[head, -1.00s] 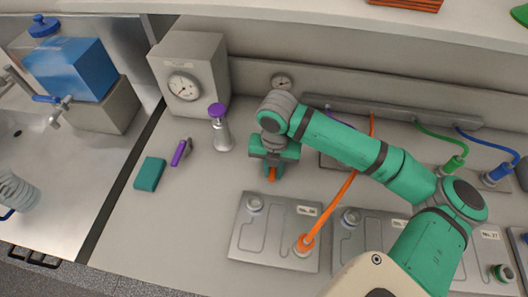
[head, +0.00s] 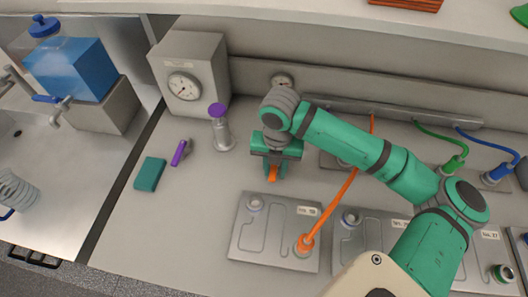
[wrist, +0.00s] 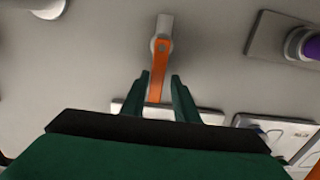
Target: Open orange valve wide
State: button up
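The orange valve shows as an orange lever (wrist: 157,68) on a grey pivot (wrist: 162,25) in the wrist view. In the head view only a short orange piece (head: 273,174) shows below my gripper (head: 276,163); the rest is hidden by it. In the wrist view my gripper (wrist: 159,80) is open, with one dark green finger on each side of the lever's near end. Thin gaps seem to show between the fingers and the lever, but I cannot tell for sure whether either touches.
A metal plate (head: 240,243) with an orange cable (head: 331,211) plugged in lies in front of my gripper. A purple-topped cylinder (head: 222,134), a purple item (head: 180,153) and a teal block (head: 150,173) stand or lie to the left. A gauge box (head: 205,60) stands behind them.

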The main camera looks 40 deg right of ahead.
aim_at(276, 171)
jog(key=shift+s+d+r, duration=0.1)
jog(key=shift+r, duration=3.35)
jog(key=shift+s, duration=0.1)
